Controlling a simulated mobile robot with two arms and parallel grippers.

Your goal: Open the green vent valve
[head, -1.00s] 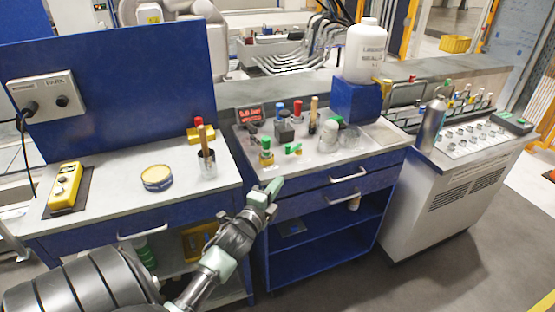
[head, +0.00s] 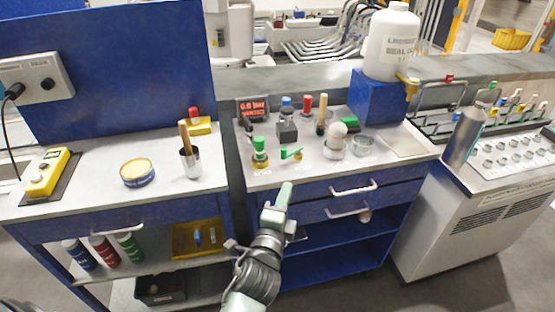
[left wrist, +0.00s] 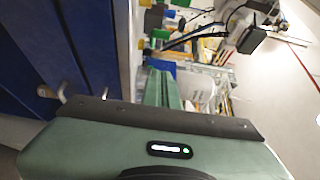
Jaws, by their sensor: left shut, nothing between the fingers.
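Two green-topped valve parts stand near the front edge of the middle bench: an upright green knob on a brass body (head: 260,150) and a low green lever (head: 291,153) to its right. I cannot read their labels to tell which is the vent. My left gripper (head: 284,190) is shut and empty, pointing toward the bench just in front of and below the green lever, apart from it. In the left wrist view its closed fingers (left wrist: 161,88) point at the bench top; the valves there are blurred and partly hidden. My right gripper is not in view.
A wooden-handled tool (head: 322,116), a white-domed part (head: 337,138) and a glass dish (head: 363,144) stand to the right. A large white bottle (head: 390,42) sits on a blue block. Drawer handles (head: 353,188) project below the bench edge.

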